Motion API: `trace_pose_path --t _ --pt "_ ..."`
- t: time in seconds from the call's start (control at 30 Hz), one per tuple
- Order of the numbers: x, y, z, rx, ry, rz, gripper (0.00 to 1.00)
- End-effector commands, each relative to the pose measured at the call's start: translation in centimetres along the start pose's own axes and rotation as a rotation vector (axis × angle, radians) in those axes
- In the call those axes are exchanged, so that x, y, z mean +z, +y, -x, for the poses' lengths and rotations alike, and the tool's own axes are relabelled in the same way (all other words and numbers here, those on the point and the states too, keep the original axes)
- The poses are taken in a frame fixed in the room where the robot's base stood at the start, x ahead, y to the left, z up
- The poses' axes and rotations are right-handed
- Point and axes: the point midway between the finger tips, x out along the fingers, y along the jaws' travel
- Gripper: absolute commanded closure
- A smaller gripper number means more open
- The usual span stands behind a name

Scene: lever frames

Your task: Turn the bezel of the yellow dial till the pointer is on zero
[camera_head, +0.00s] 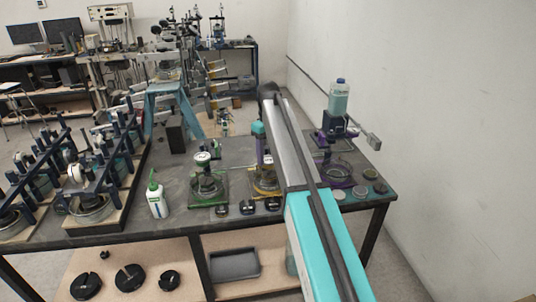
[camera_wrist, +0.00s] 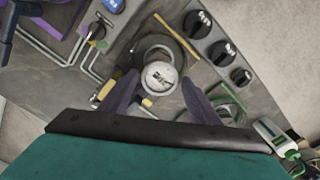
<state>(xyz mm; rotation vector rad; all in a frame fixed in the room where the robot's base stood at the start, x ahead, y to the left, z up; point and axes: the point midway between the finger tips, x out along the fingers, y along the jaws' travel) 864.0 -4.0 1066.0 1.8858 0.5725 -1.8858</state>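The dial (camera_wrist: 160,76) shows in the wrist view as a small round pale face with a dark mark, above a dark ring-shaped base (camera_wrist: 150,45). Yellow parts (camera_wrist: 147,102) show just below it. The pointer and scale are too small to read. My gripper (camera_wrist: 158,82) is open, with one dark finger on each side of the dial. A gap seems to show between each fingertip and the dial; I cannot tell their heights.
A green dial stand (camera_head: 208,190) is left of the yellow one, and a purple stand (camera_head: 337,174) is right. A white bottle (camera_head: 156,196) with a green top stands at the table's left. A wall (camera_head: 420,90) bounds the right.

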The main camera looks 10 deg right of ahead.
Motion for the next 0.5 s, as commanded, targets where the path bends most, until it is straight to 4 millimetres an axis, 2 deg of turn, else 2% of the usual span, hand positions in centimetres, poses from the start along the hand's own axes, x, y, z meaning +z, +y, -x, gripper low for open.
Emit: trace_pose_path --t 0.03,0.17,0.2,0.5 --pt "-0.01 -0.01 0.01 0.000 0.000 0.000 0.53" --pt "-0.02 -0.03 0.02 0.000 0.000 0.000 0.75" --pt "-0.02 -0.04 0.02 0.000 0.000 0.000 0.77" --pt "-0.07 -0.06 0.01 0.000 0.000 -0.067 0.77"
